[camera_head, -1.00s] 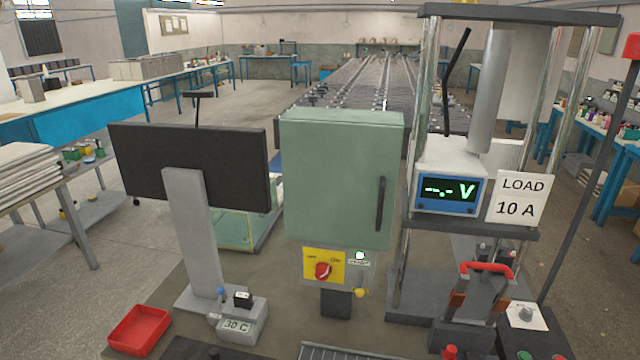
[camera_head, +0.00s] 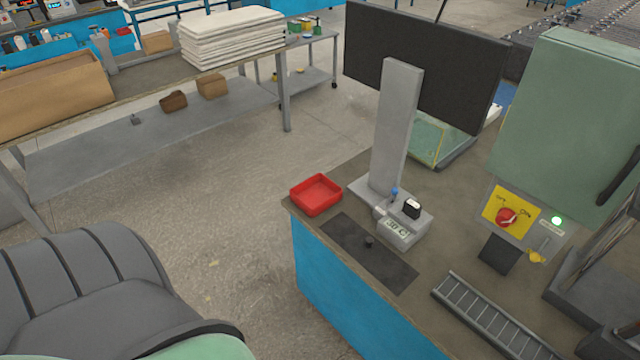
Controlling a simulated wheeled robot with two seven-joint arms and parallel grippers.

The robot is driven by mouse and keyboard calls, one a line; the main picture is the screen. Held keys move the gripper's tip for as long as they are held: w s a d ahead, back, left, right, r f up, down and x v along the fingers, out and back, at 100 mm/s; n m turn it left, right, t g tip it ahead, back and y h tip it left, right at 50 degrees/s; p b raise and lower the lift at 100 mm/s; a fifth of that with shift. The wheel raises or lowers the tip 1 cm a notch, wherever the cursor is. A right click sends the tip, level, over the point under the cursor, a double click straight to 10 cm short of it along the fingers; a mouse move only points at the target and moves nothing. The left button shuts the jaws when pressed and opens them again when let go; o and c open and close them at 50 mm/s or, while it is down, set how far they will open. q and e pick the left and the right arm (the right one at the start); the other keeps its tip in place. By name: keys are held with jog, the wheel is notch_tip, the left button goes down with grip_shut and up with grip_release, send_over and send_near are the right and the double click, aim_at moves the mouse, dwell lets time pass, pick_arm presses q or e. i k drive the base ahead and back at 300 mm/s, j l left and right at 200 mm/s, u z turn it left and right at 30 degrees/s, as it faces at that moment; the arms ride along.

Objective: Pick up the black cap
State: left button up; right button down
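Neither of my grippers shows in the head view.
A red tray (camera_head: 316,194) stands at the bench's left corner, left of the mat. Behind the mat is a grey stand with a small display (camera_head: 398,229) and a black-and-white piece (camera_head: 412,208). A slotted grey rack (camera_head: 490,318) lies to the right. A green cabinet (camera_head: 565,120) stands further right.

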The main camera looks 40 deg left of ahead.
aim_at(369, 242)
jog(key=u, duration=0.65)
